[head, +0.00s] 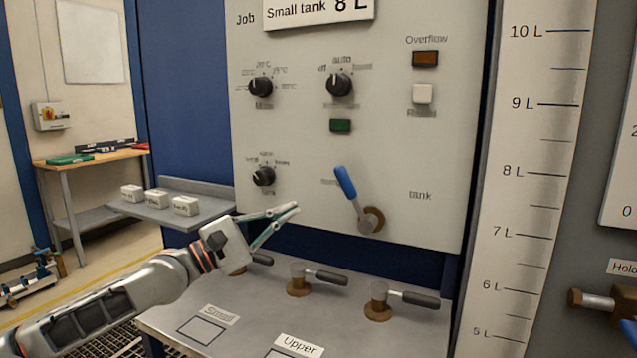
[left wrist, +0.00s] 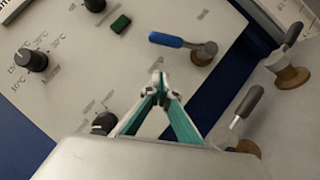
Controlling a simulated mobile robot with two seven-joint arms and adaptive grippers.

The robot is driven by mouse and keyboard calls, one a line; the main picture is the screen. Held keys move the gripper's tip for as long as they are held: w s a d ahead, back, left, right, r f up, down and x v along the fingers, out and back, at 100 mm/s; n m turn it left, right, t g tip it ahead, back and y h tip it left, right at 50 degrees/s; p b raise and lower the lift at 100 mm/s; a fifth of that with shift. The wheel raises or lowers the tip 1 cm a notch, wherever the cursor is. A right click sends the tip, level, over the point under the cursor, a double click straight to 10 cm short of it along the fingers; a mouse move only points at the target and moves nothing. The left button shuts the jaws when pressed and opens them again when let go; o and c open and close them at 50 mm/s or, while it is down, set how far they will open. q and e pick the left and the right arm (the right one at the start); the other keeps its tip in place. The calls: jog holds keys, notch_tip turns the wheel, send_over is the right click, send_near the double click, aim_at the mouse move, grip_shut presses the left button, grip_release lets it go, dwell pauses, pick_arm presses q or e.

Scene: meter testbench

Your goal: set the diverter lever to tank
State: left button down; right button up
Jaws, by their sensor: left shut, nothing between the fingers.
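The diverter lever (head: 346,184) has a blue handle and a brass-coloured pivot on the lower part of the light panel (head: 300,130). Its handle points up and slightly left, away from the "tank" label (head: 420,196) at the right of the pivot. The label on its left is too blurred to read. The blue lever also shows in the left wrist view (left wrist: 180,41). My left gripper (head: 297,207) is shut and empty, with its tips left of the lever and apart from it. My right gripper is not in view.
Several grey-handled valves, including one in the middle (head: 318,276) and one at the right (head: 407,297), stand on the bench below the panel. Black knobs (head: 261,86) sit on the panel's left half. A litre scale (head: 535,150) stands at the right.

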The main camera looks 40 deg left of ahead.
aim_at(356, 199)
pick_arm(q)
jog(key=w+d+r+p, duration=0.3)
jog(key=w+d+p, duration=0.2)
jog(key=w+p, duration=0.2)
jog(key=shift+r, duration=0.3)
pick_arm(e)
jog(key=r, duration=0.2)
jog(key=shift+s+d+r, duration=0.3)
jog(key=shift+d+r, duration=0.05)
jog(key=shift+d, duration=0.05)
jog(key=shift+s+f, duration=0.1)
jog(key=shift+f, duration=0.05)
